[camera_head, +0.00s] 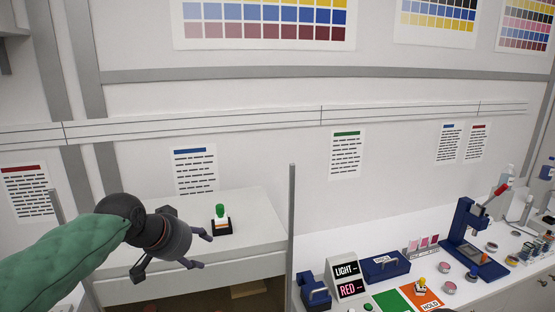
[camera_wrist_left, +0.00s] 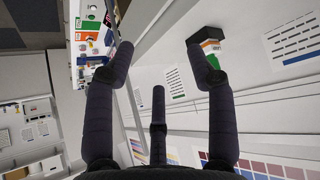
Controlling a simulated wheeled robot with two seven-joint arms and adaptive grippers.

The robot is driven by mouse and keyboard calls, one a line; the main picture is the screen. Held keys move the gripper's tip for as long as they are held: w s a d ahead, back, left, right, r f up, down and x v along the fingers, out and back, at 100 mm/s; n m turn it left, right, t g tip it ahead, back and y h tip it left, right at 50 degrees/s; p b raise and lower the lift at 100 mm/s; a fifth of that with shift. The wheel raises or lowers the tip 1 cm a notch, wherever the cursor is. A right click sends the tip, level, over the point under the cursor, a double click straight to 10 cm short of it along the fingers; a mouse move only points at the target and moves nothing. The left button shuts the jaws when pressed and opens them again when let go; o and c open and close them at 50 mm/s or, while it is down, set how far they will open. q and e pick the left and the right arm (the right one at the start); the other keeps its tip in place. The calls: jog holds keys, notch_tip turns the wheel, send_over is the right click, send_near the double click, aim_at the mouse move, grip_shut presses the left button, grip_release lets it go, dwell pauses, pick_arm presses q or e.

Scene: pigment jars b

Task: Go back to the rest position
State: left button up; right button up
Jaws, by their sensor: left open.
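My left gripper (camera_head: 174,257) reaches in from the left on its green-sleeved arm, in front of the pale shelf. Its fingers are spread and nothing is between them. In the left wrist view the same gripper (camera_wrist_left: 160,48) is also open and empty. A small jar with a green top (camera_head: 220,211) stands upright in a black holder (camera_head: 222,229) on the shelf, just right of and beyond the fingers, apart from them. In the left wrist view the holder (camera_wrist_left: 204,37) shows behind one fingertip, partly covered. My right gripper is not in view.
The pale shelf (camera_head: 258,207) ends at a grey post (camera_head: 291,215). Right of it, a white bench carries a black LIGHT/RED sign (camera_head: 346,278), a blue case (camera_head: 386,266), an orange HOLD mat (camera_head: 428,301), a blue press (camera_head: 464,229) and several small jars. Air above the shelf is clear.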

pick_arm(q)
jog(key=d+f+n+g+b, duration=0.1)
jog(key=d+f+g+b, duration=0.2)
jog(key=f, duration=1.8)
jog(key=d+f+n+g+b, duration=0.15)
jog(key=f+b, duration=0.35)
jog(key=f, duration=1.7)
jog(key=s+d+f+n+g+b, duration=0.1)
jog(key=s+d+f+n+b, duration=0.1)
jog(key=s+f, duration=1)
jog(key=s+d+f+n+g+h+b, duration=0.1)
jog(key=s+f+b, duration=0.4)
jog(key=s+f, duration=0.8)
notch_tip(320, 180, down, 7)
jog(key=shift+s+d+r+n+g+b, duration=0.2)
jog(key=shift+d+n+g+b, duration=0.15)
jog(key=shift+d, duration=0.3)
